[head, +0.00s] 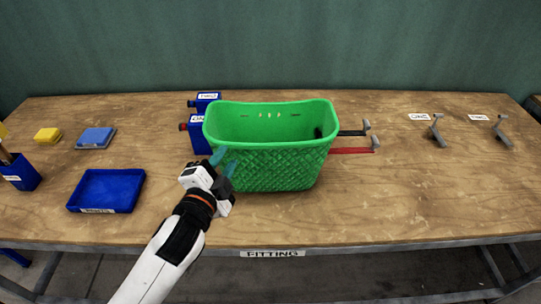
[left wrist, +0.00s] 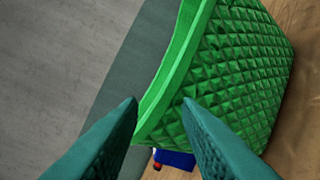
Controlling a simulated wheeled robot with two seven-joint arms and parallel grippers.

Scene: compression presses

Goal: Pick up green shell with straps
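The green shell (head: 275,165), a basket with a quilted wall, stands upright in the middle of the table. A black strap (head: 351,133) and a red strap (head: 350,151) stick out at its right, with grey metal ends. My left gripper (head: 224,162) is at the shell's front left corner, fingers apart and empty. In the left wrist view the shell's rim and wall (left wrist: 235,75) lie beyond and between the open fingertips (left wrist: 160,101). I cannot tell whether they touch it. My right gripper is not in view.
Blue boxes (head: 198,136) stand close behind the shell's left side. A blue tray (head: 106,190), a yellow block (head: 48,135) and a blue block (head: 96,138) lie at left. Grey metal levers (head: 438,131) lie at right. The table's front right is clear.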

